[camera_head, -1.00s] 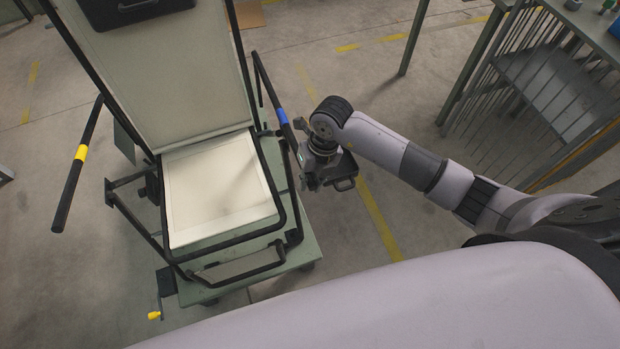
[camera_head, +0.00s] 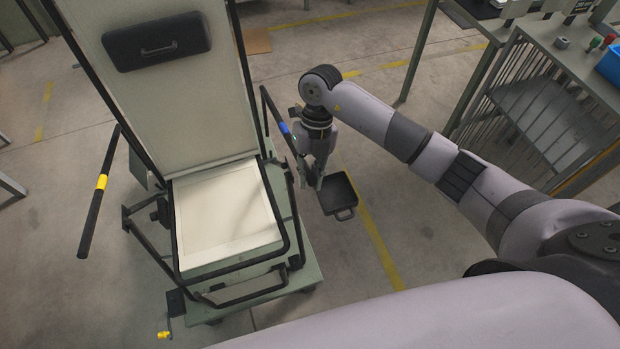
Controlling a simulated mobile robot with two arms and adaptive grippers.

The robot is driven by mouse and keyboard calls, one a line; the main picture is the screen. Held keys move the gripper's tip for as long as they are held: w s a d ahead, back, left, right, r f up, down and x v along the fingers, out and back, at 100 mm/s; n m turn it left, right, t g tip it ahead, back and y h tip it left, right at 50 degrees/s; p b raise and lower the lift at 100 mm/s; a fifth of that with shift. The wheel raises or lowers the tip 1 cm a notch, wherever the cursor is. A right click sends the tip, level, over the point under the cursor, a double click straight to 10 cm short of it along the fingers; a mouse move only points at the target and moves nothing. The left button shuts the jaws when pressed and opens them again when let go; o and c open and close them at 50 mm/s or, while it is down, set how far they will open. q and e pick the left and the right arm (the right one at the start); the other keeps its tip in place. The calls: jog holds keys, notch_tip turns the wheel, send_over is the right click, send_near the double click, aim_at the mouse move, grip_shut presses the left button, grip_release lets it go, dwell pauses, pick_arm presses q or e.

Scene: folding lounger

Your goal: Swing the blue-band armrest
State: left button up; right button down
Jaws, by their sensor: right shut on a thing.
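The lounger (camera_head: 226,211) has a cream seat and a tall cream back in a black frame. Its blue-band armrest (camera_head: 272,111) is a black bar on the right side, with the blue band (camera_head: 285,128) part way along it. My right gripper (camera_head: 312,183) points down at the lower end of this armrest and is shut on it; the fingertips are small and partly hidden. The yellow-band armrest (camera_head: 90,220) is a black bar on the left side, standing out from the seat. My left gripper is not in view.
A black tray-like case (camera_head: 338,194) lies just right of my right gripper. A green bench with a barred side (camera_head: 540,100) stands at the right. A black headrest pad (camera_head: 157,41) is on the back. A yellow-ended crank (camera_head: 164,334) sits low at the left.

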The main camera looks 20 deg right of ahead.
jog(key=shift+w, duration=0.1)
jog(key=c, duration=1.5)
grip_release()
jog(key=shift+r, duration=0.1)
jog(key=v, duration=1.1)
jog(key=shift+r, duration=0.4)
